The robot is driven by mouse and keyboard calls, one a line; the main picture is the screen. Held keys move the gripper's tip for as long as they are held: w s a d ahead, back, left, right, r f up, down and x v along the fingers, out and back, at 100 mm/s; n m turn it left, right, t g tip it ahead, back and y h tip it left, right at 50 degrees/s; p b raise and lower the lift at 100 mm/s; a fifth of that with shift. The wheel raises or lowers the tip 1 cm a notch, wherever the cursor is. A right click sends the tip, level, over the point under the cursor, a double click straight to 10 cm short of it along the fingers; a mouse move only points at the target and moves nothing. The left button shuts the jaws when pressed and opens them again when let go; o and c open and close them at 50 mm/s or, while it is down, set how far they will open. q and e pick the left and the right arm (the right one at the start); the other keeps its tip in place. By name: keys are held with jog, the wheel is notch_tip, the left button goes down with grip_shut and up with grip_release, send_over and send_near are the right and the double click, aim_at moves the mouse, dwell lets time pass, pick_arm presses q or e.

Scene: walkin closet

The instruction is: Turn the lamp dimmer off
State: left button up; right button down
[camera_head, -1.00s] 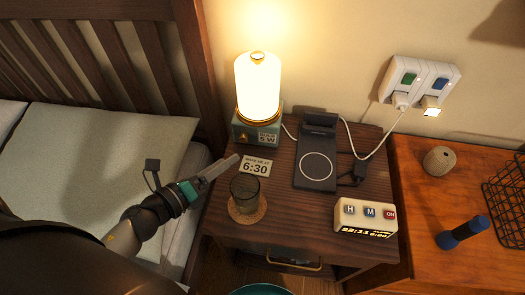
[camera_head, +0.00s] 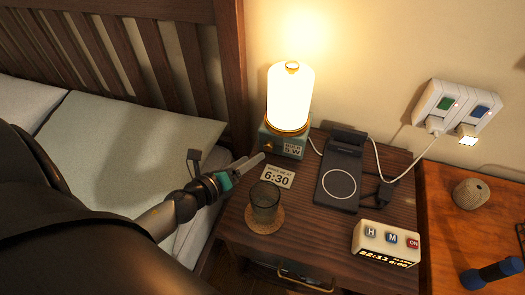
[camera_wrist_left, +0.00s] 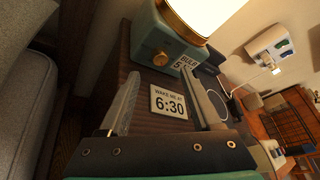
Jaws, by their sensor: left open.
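The lamp (camera_head: 290,95) is lit, with a white glass shade and a teal base (camera_head: 285,143) at the back left of the nightstand. Its brass dimmer knob (camera_wrist_left: 161,60) is on the front of the base in the left wrist view; it also shows small in the head view (camera_head: 268,147). My left gripper (camera_head: 255,162) is at the nightstand's left edge, just in front of the base. In the wrist view its two fingers (camera_wrist_left: 168,88) are spread with nothing between them, pointing toward the knob and apart from it. My right gripper is not visible.
A "6:30" card (camera_head: 278,177) and a dark glass on a coaster (camera_head: 264,221) stand near my left gripper. A charging stand (camera_head: 338,186), a clock (camera_head: 386,243) and a wall outlet (camera_head: 456,106) are to the right. The bed (camera_head: 130,150) is at left.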

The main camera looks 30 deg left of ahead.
aim_at(267, 149)
pick_arm(q)
jog(key=shift+b+x, duration=0.3)
jog(key=shift+x, duration=2.8)
jog(key=shift+c, duration=0.3)
grip_shut()
